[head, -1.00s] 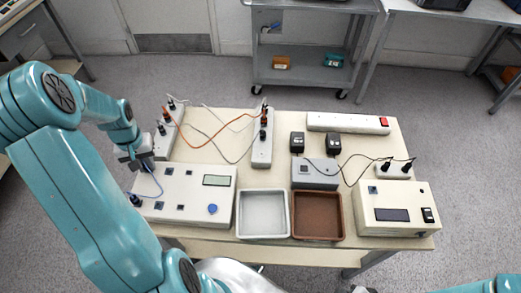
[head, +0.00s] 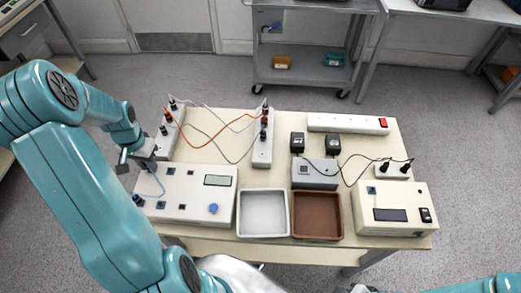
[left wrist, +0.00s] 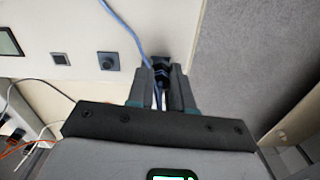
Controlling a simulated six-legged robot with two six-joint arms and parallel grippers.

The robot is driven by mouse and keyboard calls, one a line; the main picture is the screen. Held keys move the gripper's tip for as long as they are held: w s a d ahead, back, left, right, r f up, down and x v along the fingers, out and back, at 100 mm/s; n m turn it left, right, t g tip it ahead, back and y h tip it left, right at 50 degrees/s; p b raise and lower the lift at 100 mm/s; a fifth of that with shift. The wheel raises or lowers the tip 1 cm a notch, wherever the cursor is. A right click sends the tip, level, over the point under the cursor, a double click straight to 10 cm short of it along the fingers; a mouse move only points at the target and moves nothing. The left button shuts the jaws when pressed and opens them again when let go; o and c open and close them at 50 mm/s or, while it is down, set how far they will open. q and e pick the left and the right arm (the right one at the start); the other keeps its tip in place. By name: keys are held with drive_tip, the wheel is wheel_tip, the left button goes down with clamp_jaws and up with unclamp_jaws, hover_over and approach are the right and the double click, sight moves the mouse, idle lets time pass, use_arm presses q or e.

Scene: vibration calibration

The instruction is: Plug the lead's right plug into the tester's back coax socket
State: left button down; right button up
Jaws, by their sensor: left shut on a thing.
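The tester (head: 200,203) is a cream box at the table's front left, with a display, a blue knob and several dark square sockets. My left gripper (head: 147,163) is at its back left corner. In the left wrist view the gripper (left wrist: 160,85) is shut on a dark plug (left wrist: 160,61) with a blue lead (left wrist: 127,25), near the panel's edge. The fingers hide whatever lies under the plug; I cannot tell if it is seated. The lead (head: 158,183) curves to another black plug (head: 137,200) at the tester's left front.
Behind my gripper stands a cream strip (head: 168,140) with black plugs and orange and grey leads. A second strip (head: 262,150) is to its right. A white tray (head: 263,236) and a brown tray (head: 318,237) sit right of the tester.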

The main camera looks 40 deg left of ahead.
use_arm(q)
drive_tip(key=shift+m, duration=0.4)
drive_tip(key=shift+m+p, duration=0.75)
drive_tip(key=shift+m, duration=1.15)
drive_tip(key=c, duration=0.9)
unclamp_jaws()
drive_tip(key=shift+c, duration=0.2)
